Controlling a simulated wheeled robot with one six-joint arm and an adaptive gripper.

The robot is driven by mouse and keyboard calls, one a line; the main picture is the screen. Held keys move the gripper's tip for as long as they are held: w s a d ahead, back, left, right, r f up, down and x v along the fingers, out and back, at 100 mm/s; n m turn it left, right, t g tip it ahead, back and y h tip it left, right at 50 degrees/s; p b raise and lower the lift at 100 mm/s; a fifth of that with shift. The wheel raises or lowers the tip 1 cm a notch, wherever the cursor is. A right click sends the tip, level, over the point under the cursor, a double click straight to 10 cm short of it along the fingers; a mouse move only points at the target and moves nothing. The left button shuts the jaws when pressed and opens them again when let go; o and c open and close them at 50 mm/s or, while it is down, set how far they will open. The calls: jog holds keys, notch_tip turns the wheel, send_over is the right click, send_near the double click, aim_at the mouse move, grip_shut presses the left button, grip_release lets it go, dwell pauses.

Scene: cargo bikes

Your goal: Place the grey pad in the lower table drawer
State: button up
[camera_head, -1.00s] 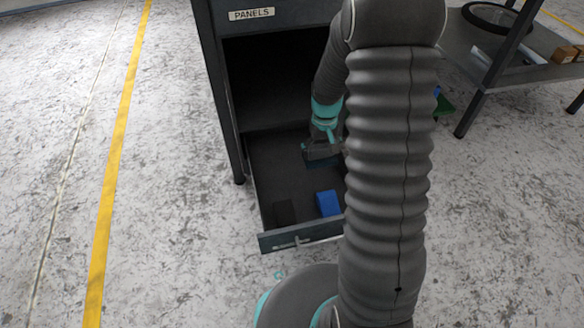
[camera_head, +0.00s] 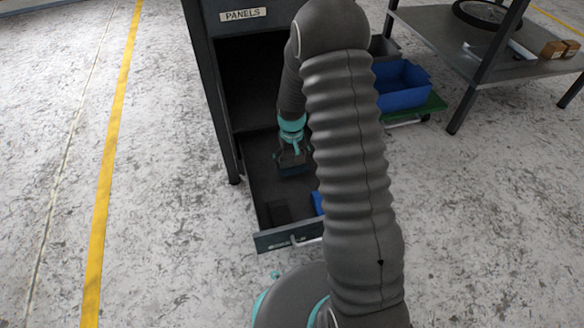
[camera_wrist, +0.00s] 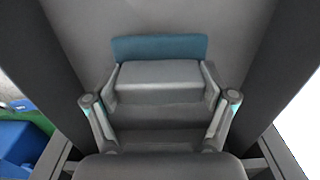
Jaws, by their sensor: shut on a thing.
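My gripper (camera_head: 292,158) is shut on the grey pad (camera_wrist: 160,72), inside the outline of the open lower table drawer (camera_head: 290,237). In the wrist view the pad sits between both fingers, with a teal-blue strip along its far edge. In the head view it is a small dark bluish shape (camera_head: 292,171) under the gripper. I cannot tell whether it touches the drawer floor. A dark block (camera_head: 278,211) and a blue block (camera_head: 318,204), partly hidden by my arm, lie near the drawer's front.
The cabinet above the drawer carries a PANELS label (camera_head: 243,14) and has a dark open bay. A blue bin (camera_head: 405,88) stands on a green base to the right. A table (camera_head: 450,45) with a wheel and small boxes stands further right. Floor on the left is clear.

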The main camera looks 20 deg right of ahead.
aim_at(292, 168)
jog(key=shift+f+b, duration=0.35)
jog(key=shift+f, duration=1.6)
jog(key=shift+f, duration=0.1)
jog(key=shift+f, duration=0.15)
jog(key=o, duration=1)
jog(key=shift+c, duration=0.2)
